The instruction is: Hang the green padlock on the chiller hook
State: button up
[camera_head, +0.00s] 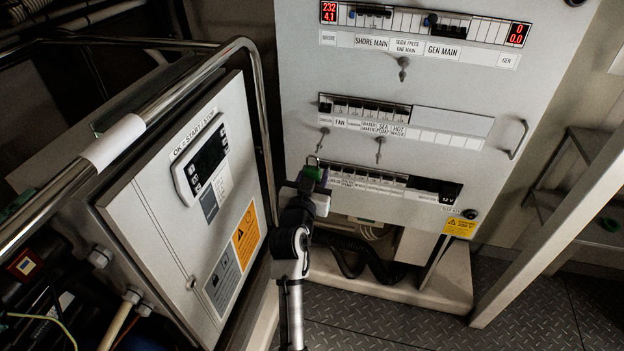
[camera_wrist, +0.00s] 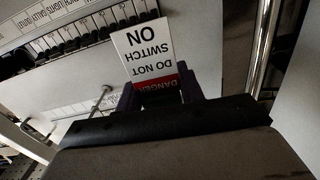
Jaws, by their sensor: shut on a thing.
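The green padlock (camera_head: 313,173) is in my gripper (camera_head: 312,182), its shackle pointing up, in front of the lower left part of the grey switch panel in the head view. My gripper is shut on it. In the wrist view the fingers of my gripper (camera_wrist: 158,93) stand either side of a white and red "DANGER DO NOT SWITCH ON" tag (camera_wrist: 148,52), seen upside down; I cannot make out the padlock body there. A small hook (camera_head: 323,138) sticks out below the left end of the middle breaker row, above and apart from the padlock. A hook (camera_wrist: 97,106) also shows in the wrist view.
Other hooks (camera_head: 379,148) and (camera_head: 403,68) are on the panel (camera_head: 300,60). A control cabinet (camera_head: 190,220) with a bent metal rail (camera_head: 262,110) stands close on the left. A panel handle (camera_head: 518,140) is at the right. Open floor (camera_head: 370,320) lies below.

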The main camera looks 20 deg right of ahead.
jog(key=shift+f+b+x, duration=0.15)
jog(key=shift+f+x, duration=0.05)
jog(key=shift+x, duration=0.75)
jog(key=shift+f+b+x, duration=0.15)
jog(key=shift+f+x, duration=0.05)
jog(key=shift+x, duration=0.75)
jog(key=shift+f+b+x, duration=0.15)
jog(key=shift+f+x, duration=0.05)
jog(key=shift+x, duration=0.7)
jog(key=shift+d, duration=0.1)
jog(key=o, duration=1.4)
jog(key=shift+c, duration=0.2)
jog(key=b+v, duration=0.4)
jog(key=v, duration=1)
